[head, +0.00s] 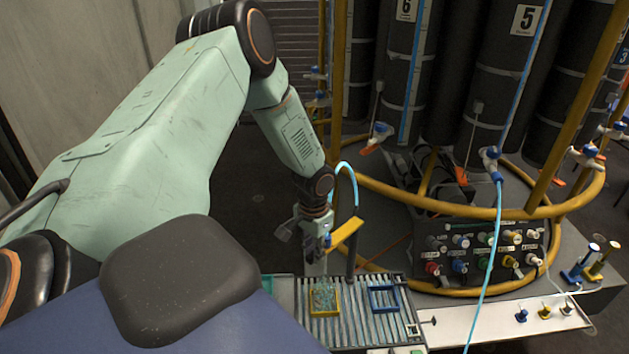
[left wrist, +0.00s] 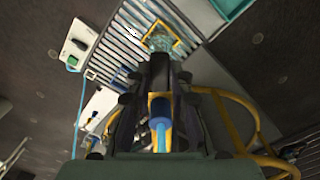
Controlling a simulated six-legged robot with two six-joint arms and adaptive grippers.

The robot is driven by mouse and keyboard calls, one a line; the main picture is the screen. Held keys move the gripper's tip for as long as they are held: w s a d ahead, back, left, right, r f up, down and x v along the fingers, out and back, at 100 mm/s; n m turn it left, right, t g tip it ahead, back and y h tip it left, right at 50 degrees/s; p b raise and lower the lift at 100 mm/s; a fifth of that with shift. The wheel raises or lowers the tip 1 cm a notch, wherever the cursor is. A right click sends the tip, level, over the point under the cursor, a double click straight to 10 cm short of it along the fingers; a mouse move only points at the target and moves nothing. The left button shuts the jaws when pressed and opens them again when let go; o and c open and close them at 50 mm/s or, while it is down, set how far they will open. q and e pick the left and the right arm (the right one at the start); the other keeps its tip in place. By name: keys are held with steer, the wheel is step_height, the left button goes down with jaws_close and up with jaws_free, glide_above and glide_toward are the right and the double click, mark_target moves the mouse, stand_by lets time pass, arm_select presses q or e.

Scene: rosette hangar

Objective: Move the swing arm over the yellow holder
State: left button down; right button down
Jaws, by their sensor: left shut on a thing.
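The swing arm (head: 347,233) is a short yellow bar beside a dark upright post at the back of the slatted bench, with a light-blue hose looping above it. My left gripper (head: 325,243) is shut at the bar's left end; a blue cylindrical part with yellow around it shows between the fingers in the left wrist view (left wrist: 160,128). The yellow holder (head: 311,304) is a square frame with pale, glassy contents, lying on the slats below and in front of the gripper. It also shows beyond the fingers in the left wrist view (left wrist: 178,34). My right gripper is out of view.
A blue frame (head: 384,311) lies on the slats right of the yellow holder. A control panel with coloured knobs (head: 480,250) and yellow rails (head: 440,208) stand behind right. Dark numbered cylinders (head: 500,70) fill the back. A white shelf (head: 480,325) holds small valves.

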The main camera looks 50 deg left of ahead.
arm_select(q)
steer(key=shift+w, duration=0.1)
steer(key=c, duration=1.2)
jaws_free()
steer(key=shift+r, duration=0.2)
step_height(320, 180, up, 12)
steer(key=shift+f, duration=0.25)
